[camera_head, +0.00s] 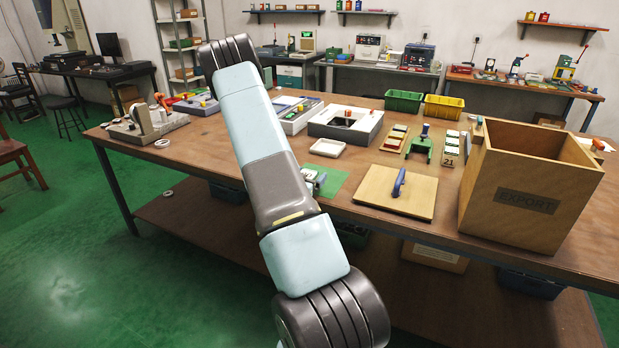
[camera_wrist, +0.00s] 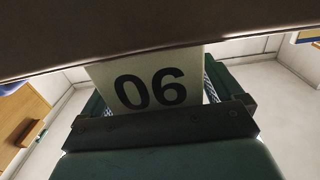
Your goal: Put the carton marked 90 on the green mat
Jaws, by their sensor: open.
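In the wrist view a pale carton (camera_wrist: 133,74) fills the gap between the dark jaw parts of my gripper (camera_wrist: 155,95). Its black digits look like 06 in this view, which is 90 upside down. My gripper is open, with the carton between its jaws; whether either jaw touches it I cannot tell. In the head view the green mat (camera_head: 337,184) lies near the front of the bench, partly hidden behind my arm. A small pale and grey-green shape sits at the mat's left part, too small and covered to make out.
Right of the mat lies a wooden board (camera_head: 410,203) with a blue handle. A tall wooden EXPORT box (camera_head: 520,210) stands farther right. A white tray (camera_head: 328,147) and a white-framed box (camera_head: 318,124) are behind the mat. Green (camera_head: 403,99) and yellow (camera_head: 444,106) bins stand at the back.

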